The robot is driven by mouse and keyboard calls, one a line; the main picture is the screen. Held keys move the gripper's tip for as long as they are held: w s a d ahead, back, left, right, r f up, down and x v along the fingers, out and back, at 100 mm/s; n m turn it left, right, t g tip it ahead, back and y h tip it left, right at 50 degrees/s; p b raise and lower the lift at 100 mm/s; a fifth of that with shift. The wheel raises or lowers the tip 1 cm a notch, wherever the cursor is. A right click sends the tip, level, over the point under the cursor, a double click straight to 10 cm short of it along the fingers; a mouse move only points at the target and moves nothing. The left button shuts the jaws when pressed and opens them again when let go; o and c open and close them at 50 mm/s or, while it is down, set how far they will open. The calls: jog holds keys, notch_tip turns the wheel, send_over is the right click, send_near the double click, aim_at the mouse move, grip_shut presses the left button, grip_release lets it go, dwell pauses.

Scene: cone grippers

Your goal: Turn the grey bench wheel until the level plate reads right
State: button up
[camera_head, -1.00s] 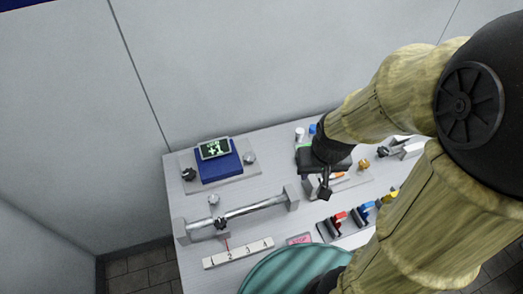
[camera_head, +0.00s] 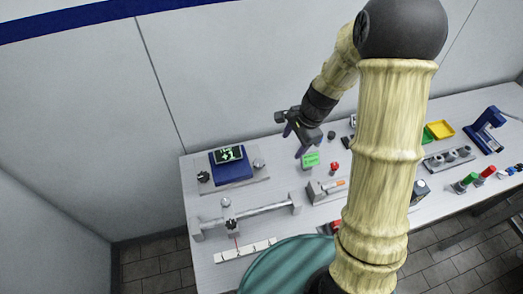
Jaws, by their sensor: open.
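The level plate is probably the small dark display (camera_head: 228,154) with green marks on a blue block (camera_head: 233,172); its marks are too small to read. The block sits on a grey base plate (camera_head: 214,188) at the bench's back left. A grey knob (camera_head: 258,163), which may be the grey bench wheel, stands right of the block, and a black knob (camera_head: 203,176) stands left of it. My gripper (camera_head: 294,142) is open and empty above the bench, right of the grey knob and apart from it.
A rail (camera_head: 262,210) with a slider and a numbered white scale (camera_head: 245,250) lie in front of the base plate. My arm hides part of the bench.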

aim_at(260, 163)
jog(key=w+a+m+p, duration=0.1)
jog(key=m, duration=0.1)
jog(key=w+a+m+y, duration=0.1)
jog(key=w+m, duration=0.1)
jog(key=w+a+f+m+p, duration=0.1)
jog(key=w, duration=0.1)
jog(key=shift+m+y+p, duration=0.3)
jog(key=shift+m, duration=0.1)
jog(key=p+x, duration=0.1)
jog(key=x, duration=0.4)
jog(key=p+x, duration=0.2)
jog(key=x, duration=0.4)
jog(key=p+x, duration=0.1)
jog(key=x, duration=0.5)
jog(key=shift+s+f+p, duration=0.25)
jog(key=shift+s+p, duration=0.05)
jog(key=shift+s, duration=0.05)
jog(key=c, duration=1)
